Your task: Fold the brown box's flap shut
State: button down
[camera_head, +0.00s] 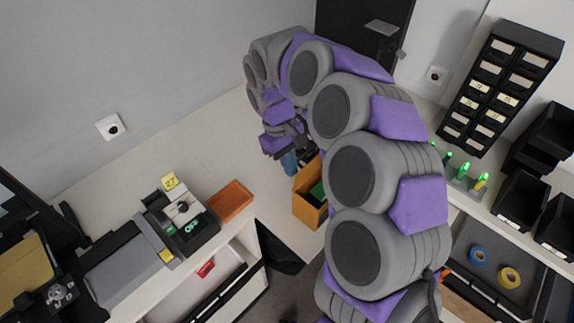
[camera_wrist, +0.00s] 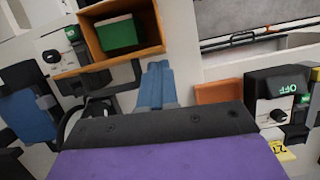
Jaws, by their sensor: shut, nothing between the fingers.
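The brown box (camera_head: 307,208) stands at the inner corner of the worktop, partly hidden behind my arm in the head view. In the wrist view the brown box (camera_wrist: 153,25) is at the top left, with its opening showing and a green block (camera_wrist: 118,34) inside. I cannot tell which of its panels is the flap. My gripper (camera_wrist: 157,68) has blue fingers, shut together and empty, just below and right of the box in the wrist view. In the head view my gripper (camera_head: 289,163) is at the box's upper left; contact is unclear.
An orange tray (camera_head: 230,200) lies left of the box, beside a label device (camera_head: 182,212). At right are a black drawer cabinet (camera_head: 497,85), black bins (camera_head: 520,198), green-lit tools (camera_head: 465,172) and tape rolls (camera_head: 509,277). The back left worktop (camera_head: 140,170) is clear.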

jog(key=p+v, duration=0.6)
jog(key=v, duration=0.2)
jog(key=shift+s+r, duration=0.2)
jog(key=shift+r, duration=0.25)
jog(key=shift+d, duration=0.15)
